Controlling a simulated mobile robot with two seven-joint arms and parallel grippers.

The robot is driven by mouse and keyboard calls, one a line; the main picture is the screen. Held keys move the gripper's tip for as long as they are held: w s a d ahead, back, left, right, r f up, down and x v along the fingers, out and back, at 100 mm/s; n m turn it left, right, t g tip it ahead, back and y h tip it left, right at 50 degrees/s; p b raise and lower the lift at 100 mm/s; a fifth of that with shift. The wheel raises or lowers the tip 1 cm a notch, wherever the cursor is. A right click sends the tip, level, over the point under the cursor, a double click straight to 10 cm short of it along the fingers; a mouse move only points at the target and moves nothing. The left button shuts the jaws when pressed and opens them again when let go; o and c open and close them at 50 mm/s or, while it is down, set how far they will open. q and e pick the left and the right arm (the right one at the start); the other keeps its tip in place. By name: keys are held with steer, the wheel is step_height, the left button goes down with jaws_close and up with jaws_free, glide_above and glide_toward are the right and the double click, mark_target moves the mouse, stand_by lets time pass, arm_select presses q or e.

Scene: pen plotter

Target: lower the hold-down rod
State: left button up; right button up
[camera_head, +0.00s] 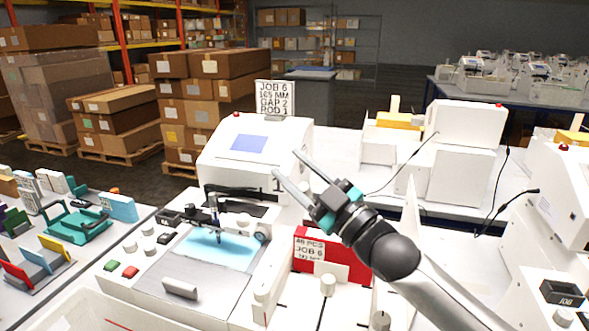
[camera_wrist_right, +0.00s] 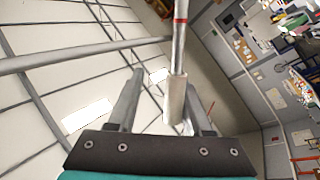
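The pen plotter (camera_head: 217,161) stands at the middle in the head view, with a blue sheet (camera_head: 236,253) on its bed and an upright pen carriage (camera_head: 214,213) over the sheet. A dark bar (camera_head: 240,193) runs across behind the sheet; I cannot tell surely whether it is the hold-down rod. My right gripper (camera_head: 286,163) is open in the air to the right of the plotter's hood, with nothing seen between its fingers there. In the right wrist view its fingers (camera_wrist_right: 162,102) are apart, and a pale post with a red band (camera_wrist_right: 180,22) shows by them; its distance is unclear. My left gripper is not in view.
A sign (camera_head: 274,95) reading "ROD 1" stands on top of the plotter. A red box (camera_head: 350,263) with a job card is under my right forearm. Green and red buttons (camera_head: 130,271) are at the bed's front left. Racks with coloured plates (camera_head: 40,257) stand at left.

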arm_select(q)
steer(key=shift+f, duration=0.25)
arm_select(e)
steer(key=v, duration=0.7)
steer(key=shift+d, duration=0.25)
steer(key=shift+s, duration=0.1)
steer(key=shift+f, duration=0.1)
